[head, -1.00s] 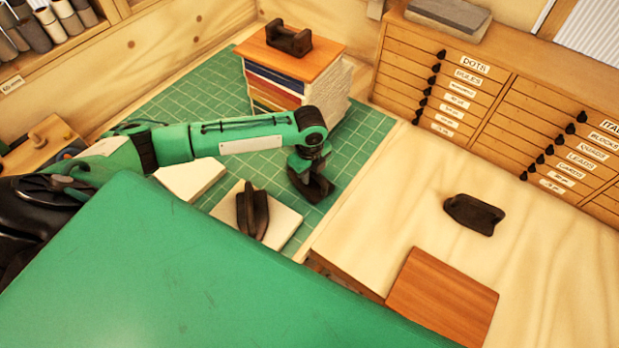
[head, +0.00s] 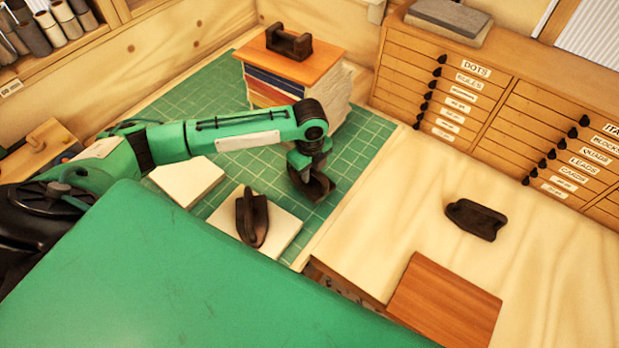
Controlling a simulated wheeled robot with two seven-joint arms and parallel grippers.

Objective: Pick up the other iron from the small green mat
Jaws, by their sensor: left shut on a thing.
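My left arm comes in from the left over the green gridded mat (head: 358,152). My left gripper (head: 306,168) points down and is shut on a dark iron (head: 318,187), low over the mat; whether the iron touches the mat I cannot tell. A second dark iron (head: 252,218) lies on a white block (head: 282,232) just left of the gripper. Another dark iron-like piece (head: 475,219) lies on the pale wooden table to the right. A further dark piece with a handle (head: 289,41) sits on top of a stack at the back. My right gripper is not in view.
The stack of books or boards (head: 274,88) stands behind the gripper. A second white block (head: 187,180) lies left on the mat. A reddish wooden board (head: 443,300) lies at front right. Labelled drawers (head: 440,90) stand at the back. The pale table (head: 385,225) is mostly clear.

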